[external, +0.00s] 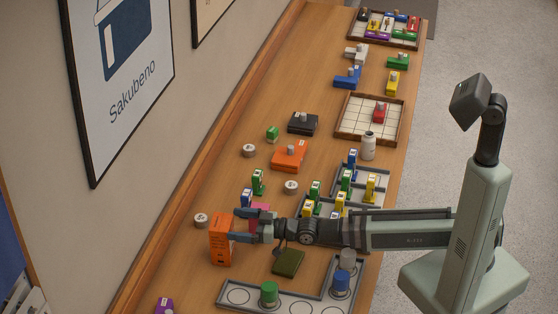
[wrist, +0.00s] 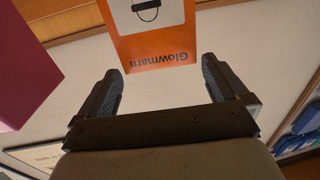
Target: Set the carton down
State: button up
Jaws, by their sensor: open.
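The orange carton (external: 220,243) stands upright on the wooden counter near the wall side in the external view. In the wrist view the carton (wrist: 150,54) shows its orange and white face with the word "Glowmarn". My gripper (external: 245,226) reaches level toward the carton from the right. In the wrist view my gripper (wrist: 163,70) is open, with a finger on each side of the carton's near end. A gap shows beside at least one finger. The carton's underside is hidden, but it appears to rest on the counter.
A pink box (external: 260,212) stands close beside my gripper; it looms at left in the wrist view (wrist: 25,70). A dark green block (external: 288,262) and a grey tray (external: 230,297) with round pieces lie nearby. A round metal weight (external: 201,220) sits behind the carton.

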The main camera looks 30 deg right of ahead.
aim_at(215, 221)
notch_tip(215, 221, up, 5)
notch_tip(215, 221, down, 5)
jog(key=shift+a, duration=0.1)
jog(key=shift+w+a+f, duration=0.15)
jog(key=shift+w, duration=0.05)
jog(key=shift+x, duration=3.55)
jog(key=shift+c, duration=0.4)
